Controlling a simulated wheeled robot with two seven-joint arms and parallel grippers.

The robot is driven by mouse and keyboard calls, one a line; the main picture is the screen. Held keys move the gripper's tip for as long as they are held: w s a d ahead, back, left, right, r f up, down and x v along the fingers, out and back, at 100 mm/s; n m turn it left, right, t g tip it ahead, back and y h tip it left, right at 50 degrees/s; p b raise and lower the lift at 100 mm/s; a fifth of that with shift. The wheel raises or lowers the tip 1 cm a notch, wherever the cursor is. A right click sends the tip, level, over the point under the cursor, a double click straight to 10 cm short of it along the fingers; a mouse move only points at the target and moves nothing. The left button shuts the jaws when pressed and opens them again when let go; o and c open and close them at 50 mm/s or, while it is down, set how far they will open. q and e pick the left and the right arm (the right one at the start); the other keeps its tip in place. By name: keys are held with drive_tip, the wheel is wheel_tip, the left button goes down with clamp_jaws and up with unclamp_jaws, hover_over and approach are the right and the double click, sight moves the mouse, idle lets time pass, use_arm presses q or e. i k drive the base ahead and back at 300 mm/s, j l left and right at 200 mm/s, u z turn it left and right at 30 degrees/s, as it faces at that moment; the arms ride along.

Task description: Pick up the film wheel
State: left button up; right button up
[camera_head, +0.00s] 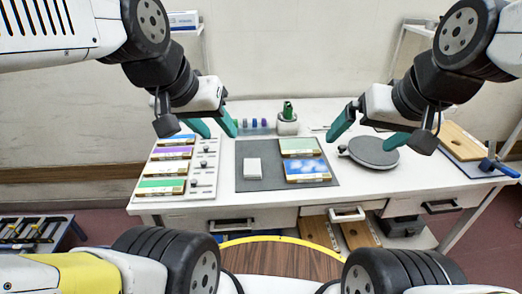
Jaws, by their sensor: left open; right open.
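A dark grey round disc (374,152) lies flat on the right part of the white table; I cannot tell for sure whether it is the film wheel. A small knobbed piece (343,149) shows at its left edge. My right gripper (360,142) is open, its teal fingers apart in front of the disc in the picture and hiding part of its back edge. I cannot tell whether it touches the disc. My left gripper (216,131) is open and empty, between the rack of panels and the grey mat in the picture.
A rack (205,163) with several coloured panels stands at the table's left. A grey mat (262,183) bears a white block (252,168) and two panels (306,170). A green item (287,110) stands in a white holder behind. A wooden board (459,142) and a blue-handled tool (493,161) lie right.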

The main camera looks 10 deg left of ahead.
sight(287, 115)
drive_tip(key=i+l+u, duration=0.2)
drive_tip(key=u, duration=0.3)
drive_tip(key=i+l+u, duration=0.1)
drive_tip(key=l+u, duration=0.35)
drive_tip(key=i+l+u, duration=0.1)
drive_tip(key=l+u, duration=0.15)
drive_tip(key=u, duration=0.25)
